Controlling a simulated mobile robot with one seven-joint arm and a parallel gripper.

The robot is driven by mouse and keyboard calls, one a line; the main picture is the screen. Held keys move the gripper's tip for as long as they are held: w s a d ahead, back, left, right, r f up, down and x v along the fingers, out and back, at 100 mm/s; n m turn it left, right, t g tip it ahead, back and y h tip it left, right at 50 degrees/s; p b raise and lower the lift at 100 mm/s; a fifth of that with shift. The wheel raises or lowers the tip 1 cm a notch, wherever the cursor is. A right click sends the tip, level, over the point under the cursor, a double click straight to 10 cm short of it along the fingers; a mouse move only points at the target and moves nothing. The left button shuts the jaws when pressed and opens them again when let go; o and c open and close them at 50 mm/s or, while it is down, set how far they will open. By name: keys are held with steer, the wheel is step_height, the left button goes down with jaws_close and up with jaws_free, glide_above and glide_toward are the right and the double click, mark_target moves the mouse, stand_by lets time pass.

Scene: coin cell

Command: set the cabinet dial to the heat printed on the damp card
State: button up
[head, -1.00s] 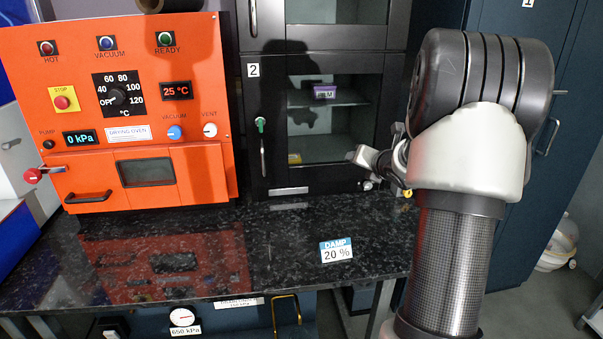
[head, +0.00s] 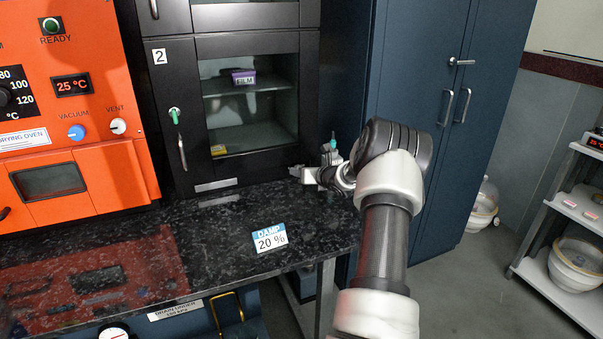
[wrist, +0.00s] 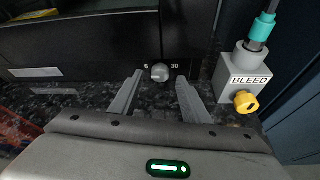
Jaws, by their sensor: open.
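The damp card (head: 270,238) lies on the dark speckled bench and reads "DAMP 20 %", a percentage and not a temperature. The cabinet dial (wrist: 160,73) is a small grey knob low on the black cabinet front, with a "30" to its right and a small figure to its left. Its pointer setting is too small to read. My gripper (wrist: 159,82) is open and empty, its fingers either side of the dial in the picture; contact cannot be told. In the head view my gripper (head: 300,173) is at the lower right of cabinet 2 (head: 170,95), and the dial is not clear there.
A yellow-knobbed BLEED fitting (wrist: 245,85) with a teal collar stands close right of my gripper. The orange drying oven (head: 100,165) stands left of the cabinet. A green-topped door handle (head: 176,125) sticks out. The bench (head: 200,250) is clear around the card.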

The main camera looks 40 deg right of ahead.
steer(key=shift+x, duration=0.9)
steer(key=shift+c, duration=0.2)
steer(key=c, duration=1)
